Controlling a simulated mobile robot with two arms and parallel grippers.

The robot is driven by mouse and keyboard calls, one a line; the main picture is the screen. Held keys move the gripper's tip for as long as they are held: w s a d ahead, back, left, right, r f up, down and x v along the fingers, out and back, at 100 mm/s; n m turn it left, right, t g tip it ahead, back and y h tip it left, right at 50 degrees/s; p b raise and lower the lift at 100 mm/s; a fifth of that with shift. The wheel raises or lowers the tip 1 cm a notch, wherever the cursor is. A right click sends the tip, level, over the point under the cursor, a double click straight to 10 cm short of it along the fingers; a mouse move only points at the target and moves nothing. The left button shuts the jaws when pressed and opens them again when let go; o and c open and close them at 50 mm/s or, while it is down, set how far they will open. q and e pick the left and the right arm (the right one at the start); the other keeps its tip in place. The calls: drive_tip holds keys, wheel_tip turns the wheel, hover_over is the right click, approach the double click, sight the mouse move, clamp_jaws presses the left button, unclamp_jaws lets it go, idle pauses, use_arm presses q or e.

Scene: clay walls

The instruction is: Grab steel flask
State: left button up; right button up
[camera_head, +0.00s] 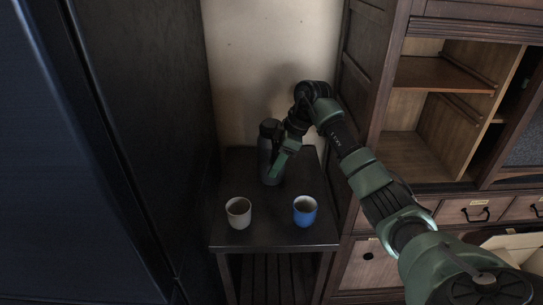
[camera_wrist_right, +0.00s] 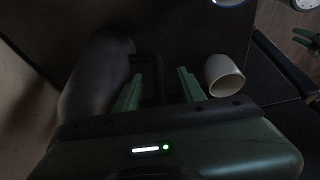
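The steel flask (camera_head: 268,152) is dark grey and stands upright at the back of a small black table (camera_head: 235,180). In the right wrist view the flask (camera_wrist_right: 95,78) fills the left side, with a dark handle loop (camera_wrist_right: 150,62) on its right side. My right gripper (camera_head: 283,160) is beside the flask, on its right in the head view. In the wrist view its two green fingers (camera_wrist_right: 160,92) are apart, with the handle seen between them. Whether they touch it cannot be told. My left gripper does not show in the head view.
A white cup (camera_head: 238,212) and a blue cup (camera_head: 305,211) stand at the table's front. The white cup (camera_wrist_right: 224,76) is near the right finger in the wrist view. A dark cabinet is on the left, a wooden shelf unit (camera_head: 440,85) on the right, a wall behind.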

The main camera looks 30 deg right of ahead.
drive_tip(key=shift+f, duration=0.1)
clamp_jaws()
idle(1.3)
drive_tip(key=shift+w, duration=0.2)
